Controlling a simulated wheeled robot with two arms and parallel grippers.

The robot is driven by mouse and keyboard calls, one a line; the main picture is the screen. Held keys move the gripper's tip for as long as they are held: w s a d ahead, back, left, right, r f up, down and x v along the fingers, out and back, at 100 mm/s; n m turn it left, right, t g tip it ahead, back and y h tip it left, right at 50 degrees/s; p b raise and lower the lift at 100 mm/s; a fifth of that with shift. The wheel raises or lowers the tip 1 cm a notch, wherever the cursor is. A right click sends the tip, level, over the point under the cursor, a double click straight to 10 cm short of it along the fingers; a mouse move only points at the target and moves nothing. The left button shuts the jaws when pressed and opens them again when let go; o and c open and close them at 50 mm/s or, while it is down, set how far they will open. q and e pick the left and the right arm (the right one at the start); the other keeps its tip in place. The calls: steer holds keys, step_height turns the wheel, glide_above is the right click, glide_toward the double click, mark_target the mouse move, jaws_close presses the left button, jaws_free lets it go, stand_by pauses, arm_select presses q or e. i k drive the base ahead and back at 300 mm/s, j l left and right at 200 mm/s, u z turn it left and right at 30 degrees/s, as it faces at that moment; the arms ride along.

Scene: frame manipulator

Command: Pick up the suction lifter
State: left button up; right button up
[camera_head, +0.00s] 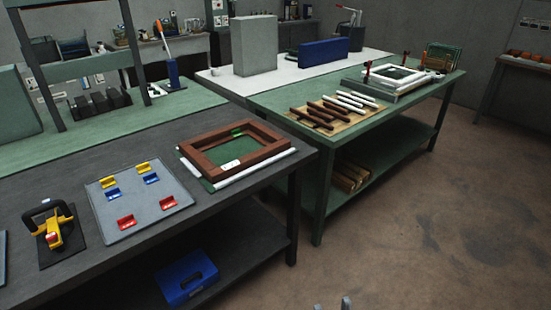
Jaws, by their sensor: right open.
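The suction lifter (53,232) is yellow with a black arched handle. It stands on a small dark pad (72,250) near the left end of the dark grey table. My left gripper is not in view.
A grey tray (137,226) with red, blue and yellow clips lies right of the lifter. A brown wooden frame (188,151) lies beyond it. A blue toolbox (187,276) sits on the lower shelf. A green table (405,113) stands at the right. Open floor (440,220) lies in front.

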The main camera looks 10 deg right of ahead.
mark_target(63, 226)
steer(key=j+u, duration=1)
steer(key=i+j+u, duration=0.15)
steer(key=j+u, duration=0.15)
steer(key=u, duration=0.2)
